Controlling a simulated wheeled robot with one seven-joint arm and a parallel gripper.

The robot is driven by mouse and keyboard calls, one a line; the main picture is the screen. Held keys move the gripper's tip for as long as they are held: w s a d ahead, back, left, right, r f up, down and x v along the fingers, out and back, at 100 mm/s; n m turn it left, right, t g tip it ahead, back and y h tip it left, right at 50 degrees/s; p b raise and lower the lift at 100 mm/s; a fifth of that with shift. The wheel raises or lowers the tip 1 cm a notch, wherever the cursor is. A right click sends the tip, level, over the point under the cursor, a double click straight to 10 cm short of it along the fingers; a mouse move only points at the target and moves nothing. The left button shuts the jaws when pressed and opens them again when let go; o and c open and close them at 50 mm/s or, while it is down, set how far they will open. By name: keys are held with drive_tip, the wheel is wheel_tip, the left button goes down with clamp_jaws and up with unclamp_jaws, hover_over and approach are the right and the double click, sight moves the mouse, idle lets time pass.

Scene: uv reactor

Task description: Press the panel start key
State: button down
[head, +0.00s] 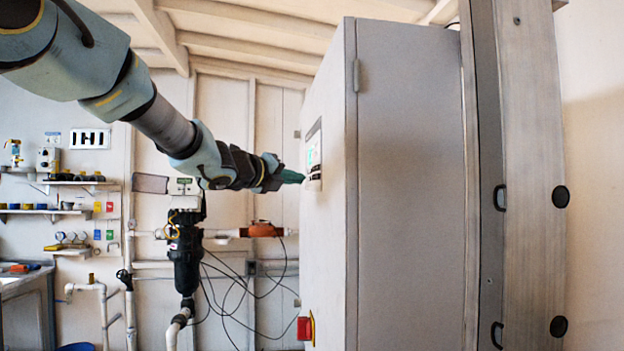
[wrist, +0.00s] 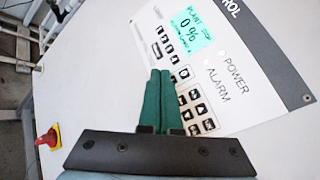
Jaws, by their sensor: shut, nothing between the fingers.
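The control panel (wrist: 240,50) fills much of the wrist view, set in the white face of the cabinet. Its lit green screen (wrist: 190,32) reads "PLANT STOP" and "0 %". Small keys (wrist: 197,104) lie below the screen; my fingers hide some of them, and I cannot tell which is the start key. My gripper (wrist: 160,75) is shut and empty, its green fingertips over the keys. I cannot tell whether they touch. In the head view my gripper (head: 301,178) reaches the panel (head: 314,158), seen nearly edge-on.
The tall grey cabinet (head: 410,190) stands at centre right. A red switch on yellow (wrist: 47,138) sits on its face, also low in the head view (head: 305,328). Black and white piping (head: 185,250) and loose cables stand behind my arm. Shelves (head: 60,210) are at the left.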

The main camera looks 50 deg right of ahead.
drive_tip(key=shift+d, duration=0.1)
drive_tip(key=shift+s+d, duration=0.2)
drive_tip(key=shift+s, duration=0.05)
idle(0.3)
drive_tip(key=shift+s+d+b, duration=0.2)
drive_tip(key=shift+b, duration=0.15)
idle(0.4)
drive_tip(key=shift+w, duration=0.1)
drive_tip(key=shift+w+a, duration=0.35)
drive_tip(key=shift+a, duration=0.2)
drive_tip(key=w+a, duration=0.1)
drive_tip(key=a, duration=0.1)
drive_tip(key=w+a, duration=0.2)
drive_tip(key=shift+w, duration=0.1)
idle(0.4)
drive_tip(key=shift+d, duration=0.1)
idle(0.6)
